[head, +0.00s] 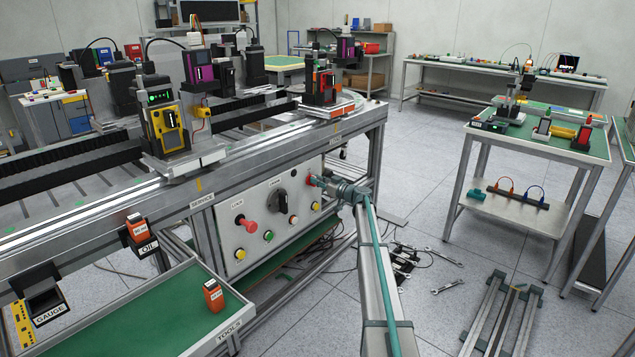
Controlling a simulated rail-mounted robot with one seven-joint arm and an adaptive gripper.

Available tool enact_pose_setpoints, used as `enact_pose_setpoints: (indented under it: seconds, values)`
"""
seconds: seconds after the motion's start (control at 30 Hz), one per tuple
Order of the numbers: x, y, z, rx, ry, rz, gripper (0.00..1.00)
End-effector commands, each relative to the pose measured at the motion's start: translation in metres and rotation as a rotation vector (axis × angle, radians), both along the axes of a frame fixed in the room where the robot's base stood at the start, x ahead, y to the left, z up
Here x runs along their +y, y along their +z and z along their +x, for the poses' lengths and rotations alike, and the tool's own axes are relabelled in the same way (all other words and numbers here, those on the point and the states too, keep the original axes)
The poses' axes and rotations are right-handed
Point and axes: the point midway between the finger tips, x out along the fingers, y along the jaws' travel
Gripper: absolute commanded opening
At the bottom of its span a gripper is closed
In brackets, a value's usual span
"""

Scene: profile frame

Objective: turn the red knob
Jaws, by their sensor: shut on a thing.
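A pale control panel (234,258) is set in the side of the metal profile frame. A red piece (309,180) shows at the panel's upper right, right at my gripper's tips; I take it for the red knob, mostly hidden by the gripper. My gripper (316,182) is shut on it, at the end of my arm coming up from the lower right. Another red knob (249,227) sticks out at the panel's left under a small label. A large black rotary knob (280,201) sits between them. The turn angle of the gripped knob cannot be seen.
Small green, red and yellow buttons (240,254) sit low on the panel. A green-lined tools tray (130,318) juts out at lower left. Loose wrenches (447,290) and metal profiles (500,318) lie on the floor. A side table (540,143) stands at right.

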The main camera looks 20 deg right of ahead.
Motion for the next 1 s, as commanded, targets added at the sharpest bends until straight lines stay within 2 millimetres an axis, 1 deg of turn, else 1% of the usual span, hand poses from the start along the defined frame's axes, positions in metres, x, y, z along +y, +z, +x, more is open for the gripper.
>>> enact_pose_setpoints:
  seconds: [0.17, 0.37, 0.57, 1.0]
  values:
    - [-0.0003, -0.0012, -0.0002, 0.012, 0.0, 0.023, 0.0]
    - [-0.0013, -0.0026, 0.0002, 0.05, 0.0, 0.101, 0.0]
    - [-0.0031, -0.0029, 0.001, 0.117, 0.0, 0.239, 0.0]
    - [-0.0072, -0.0039, 0.0029, 0.304, 0.0, 0.61, 0.0]
